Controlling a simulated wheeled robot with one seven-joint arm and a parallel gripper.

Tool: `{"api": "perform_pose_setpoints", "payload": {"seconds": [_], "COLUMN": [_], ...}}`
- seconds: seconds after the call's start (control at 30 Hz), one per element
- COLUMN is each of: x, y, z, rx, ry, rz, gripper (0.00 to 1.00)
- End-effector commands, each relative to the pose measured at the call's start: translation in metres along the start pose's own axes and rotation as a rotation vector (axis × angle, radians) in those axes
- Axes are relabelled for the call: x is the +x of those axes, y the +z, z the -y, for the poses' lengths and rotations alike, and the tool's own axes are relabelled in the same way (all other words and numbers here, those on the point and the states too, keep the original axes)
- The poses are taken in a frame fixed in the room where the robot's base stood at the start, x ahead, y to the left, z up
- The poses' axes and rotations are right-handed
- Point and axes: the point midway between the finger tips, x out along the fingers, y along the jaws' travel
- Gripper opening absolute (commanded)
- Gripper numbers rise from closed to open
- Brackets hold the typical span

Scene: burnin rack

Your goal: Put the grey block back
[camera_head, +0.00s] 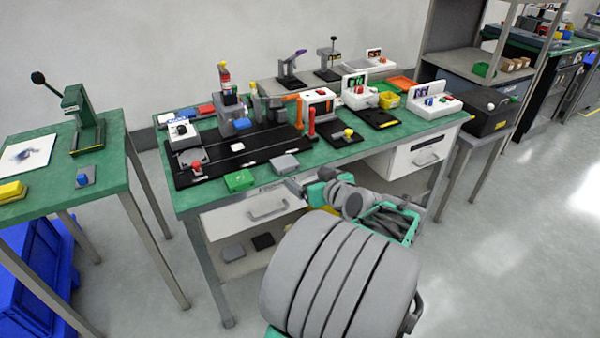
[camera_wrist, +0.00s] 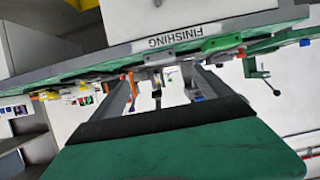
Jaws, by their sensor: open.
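A flat grey block (camera_head: 285,163) lies on the green bench top near its front edge, right of a green block (camera_head: 240,181). A grey block also appears at the bench edge in the wrist view (camera_wrist: 160,59), seen edge-on. My gripper (camera_head: 302,187) is at the bench's front edge, just in front of the grey block and apart from it. In the wrist view my open gripper (camera_wrist: 162,78) has its two grey fingers spread with nothing held between them. My arm hides part of the bench front.
A white drawer (camera_head: 250,212) hangs below. A side table (camera_head: 115,160) stands left, with a floor gap between.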

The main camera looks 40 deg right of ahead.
Motion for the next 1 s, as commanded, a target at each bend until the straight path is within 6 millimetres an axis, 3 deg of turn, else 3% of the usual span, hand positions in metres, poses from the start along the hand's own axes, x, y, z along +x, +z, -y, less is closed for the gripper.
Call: {"api": "perform_pose_setpoints", "payload": {"seconds": [0.17, 0.23, 0.37, 0.47, 0.6, 0.7, 0.83, 1.0], "x": [-0.007, -0.002, 0.013, 0.010, -0.025, -0.064, -0.107, -0.127], "y": [0.000, 0.002, 0.016, 0.037, 0.071, 0.092, 0.110, 0.117], "z": [0.003, 0.017, 0.084, 0.154, 0.234, 0.271, 0.292, 0.296], "rx": [-0.002, -0.008, -0.037, -0.078, -0.146, -0.194, -0.230, -0.239], "ry": [-0.005, -0.033, -0.147, -0.237, -0.290, -0.278, -0.231, -0.196], "rz": [0.004, 0.035, 0.189, 0.376, 0.637, 0.795, 0.924, 0.979], "gripper": [0.89, 0.89, 0.89, 0.89, 0.89, 0.89, 0.89, 0.89]}}
